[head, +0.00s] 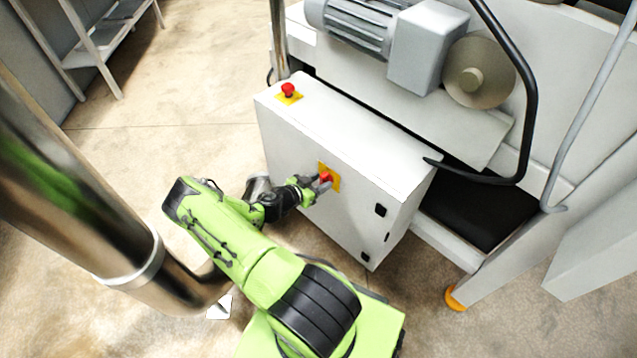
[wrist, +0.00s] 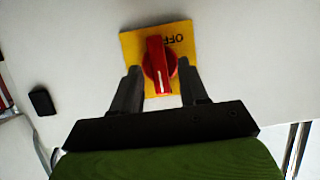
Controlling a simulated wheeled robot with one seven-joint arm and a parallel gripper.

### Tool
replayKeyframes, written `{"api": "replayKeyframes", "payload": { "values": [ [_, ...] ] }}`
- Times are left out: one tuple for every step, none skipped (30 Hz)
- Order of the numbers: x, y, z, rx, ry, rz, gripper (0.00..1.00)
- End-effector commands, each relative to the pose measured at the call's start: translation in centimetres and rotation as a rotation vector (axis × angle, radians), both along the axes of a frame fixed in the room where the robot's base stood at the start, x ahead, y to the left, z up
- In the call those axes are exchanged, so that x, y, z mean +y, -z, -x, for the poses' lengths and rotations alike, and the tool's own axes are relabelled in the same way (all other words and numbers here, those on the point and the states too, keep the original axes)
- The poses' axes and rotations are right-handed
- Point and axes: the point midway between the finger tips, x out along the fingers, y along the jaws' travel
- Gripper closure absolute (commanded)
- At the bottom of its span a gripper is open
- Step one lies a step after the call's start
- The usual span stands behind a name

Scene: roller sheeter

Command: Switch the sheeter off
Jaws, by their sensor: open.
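The sheeter's white control cabinet (head: 345,140) stands in the middle of the head view. On its front face is a yellow plate (head: 335,184) with a red rotary switch (head: 326,176). In the wrist view the red switch (wrist: 160,62) sits on the yellow plate (wrist: 128,42), which shows the word OFF upside down. A white mark is on the knob's lower end, and its grip runs roughly up and down in the picture. My gripper (head: 318,184) is open, its fingers (wrist: 158,75) on either side of the knob with small gaps visible.
A red emergency button (head: 288,89) on a yellow base is on the cabinet top. Black latches (head: 380,210) are on the cabinet front. A motor (head: 355,25) and a black curved bar (head: 530,100) are above right. Floor is open at left.

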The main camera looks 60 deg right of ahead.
Motion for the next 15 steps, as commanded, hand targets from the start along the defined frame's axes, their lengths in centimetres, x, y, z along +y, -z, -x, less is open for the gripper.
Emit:
{"api": "replayKeyframes", "payload": {
  "values": [
    [0.01,-0.03,-0.01,0.000,0.000,0.000,0.56],
    [0.02,-0.03,-0.01,0.000,0.000,0.000,0.56],
    [0.03,-0.03,-0.01,0.000,0.000,0.000,0.56],
    [0.02,-0.03,-0.02,0.000,0.000,0.000,0.61],
    [0.04,-0.04,-0.01,0.000,0.000,0.000,0.66],
    [0.04,-0.04,-0.01,0.000,0.000,0.000,0.72],
    [0.05,-0.04,-0.01,0.000,0.000,0.000,0.76],
    [0.05,-0.04,-0.01,0.000,0.000,0.000,0.81],
    [0.05,-0.04,-0.01,0.000,0.000,0.000,0.87],
    [0.05,-0.04,-0.01,0.000,0.000,0.000,0.92],
    [0.05,-0.05,-0.02,0.000,0.000,0.000,0.96],
    [0.05,-0.05,-0.02,0.000,0.000,0.000,1.00],
    [0.05,-0.05,-0.02,0.000,0.000,0.000,1.00],
    [0.05,-0.05,-0.02,0.000,0.000,0.000,1.00],
    [0.06,-0.05,-0.02,0.000,0.001,0.000,1.00]
  ]
}}
